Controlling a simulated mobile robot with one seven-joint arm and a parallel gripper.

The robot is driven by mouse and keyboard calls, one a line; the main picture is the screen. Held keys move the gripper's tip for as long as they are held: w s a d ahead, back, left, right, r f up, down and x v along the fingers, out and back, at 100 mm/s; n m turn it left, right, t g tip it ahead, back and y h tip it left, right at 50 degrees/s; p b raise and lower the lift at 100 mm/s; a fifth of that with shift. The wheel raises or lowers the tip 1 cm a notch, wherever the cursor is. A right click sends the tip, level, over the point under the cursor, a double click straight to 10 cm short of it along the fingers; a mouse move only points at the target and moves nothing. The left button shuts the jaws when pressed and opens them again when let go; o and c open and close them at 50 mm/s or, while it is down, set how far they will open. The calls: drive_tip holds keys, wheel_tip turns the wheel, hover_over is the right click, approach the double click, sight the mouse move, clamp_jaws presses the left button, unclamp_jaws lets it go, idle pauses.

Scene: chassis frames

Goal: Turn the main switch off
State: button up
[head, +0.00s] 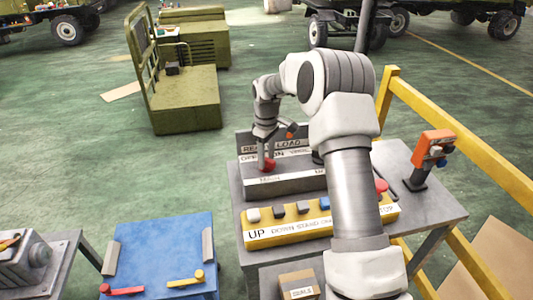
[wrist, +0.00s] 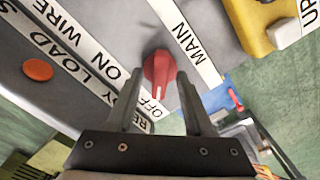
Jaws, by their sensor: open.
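The main switch is a red rotary knob (wrist: 160,68) on a grey panel, beside a white strip (wrist: 187,38) reading MAIN. A white mark shows on the knob's lower end, near a partly hidden label reading OFF (wrist: 150,108). My gripper (wrist: 158,80) is open, with one finger on each side of the knob. I cannot tell whether either finger touches it. In the head view the red knob (head: 268,165) sits at the left of the grey control box, directly below my gripper (head: 264,148).
An orange round button (wrist: 37,70) lies left of the knob in the wrist view. A yellow box (head: 300,226) with several coloured buttons stands in front of the grey control box. A yellow railing (head: 460,145) runs along the right. A blue table (head: 150,250) stands at front left.

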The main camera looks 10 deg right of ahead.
sight(267, 159)
wheel_tip(267, 159, up, 18)
drive_tip(key=shift+f, duration=0.25)
idle(0.4)
drive_tip(key=s+r+m+t, duration=0.2)
drive_tip(key=s+r, duration=0.3)
drive_tip(key=s, duration=0.4)
drive_tip(key=s+r+m+t, duration=0.1)
drive_tip(key=s+r+m, duration=0.1)
drive_tip(key=s+r, duration=0.5)
drive_tip(key=s+f+m+t, duration=0.1)
drive_tip(key=s+f+m, duration=0.1)
drive_tip(key=s, duration=0.8)
drive_tip(key=s+f+m+t, duration=0.1)
drive_tip(key=s+f+m, duration=0.2)
drive_tip(key=s, duration=0.7)
drive_tip(key=shift+s+f+t, duration=0.15)
drive_tip(key=shift+f+t, duration=0.15)
drive_tip(key=shift+f, duration=0.9)
